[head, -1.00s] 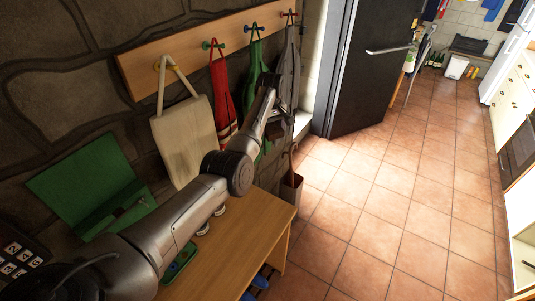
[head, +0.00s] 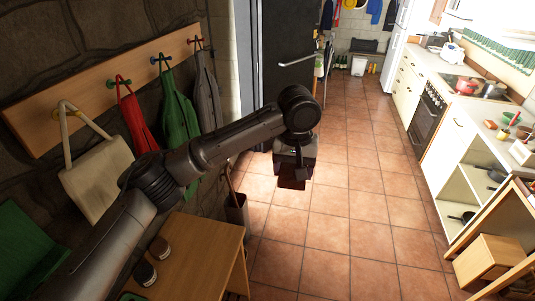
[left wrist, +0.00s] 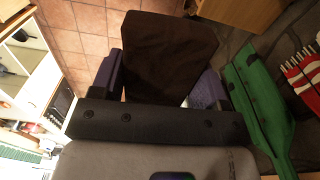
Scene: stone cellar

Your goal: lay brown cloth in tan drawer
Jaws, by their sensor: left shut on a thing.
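My left gripper (head: 293,172) hangs over the tiled floor near the middle of the head view, shut on the brown cloth (head: 291,183). The cloth is a small dark brown piece below the fingers. In the left wrist view the brown cloth (left wrist: 168,52) spreads as a flat dark panel between the two fingers of the gripper (left wrist: 160,88). A tan wooden drawer-like box (head: 488,260) juts from a wooden cabinet at the lower right of the head view, well apart from the gripper; its inside cannot be made out. My right gripper is not in view.
A wooden table (head: 195,255) stands at lower left, with a bin (head: 237,213) beside it. Aprons and a bag (head: 92,180) hang from a hook rail on the left wall. An open-shelved white counter (head: 450,165) lines the right. The tiled floor between is clear.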

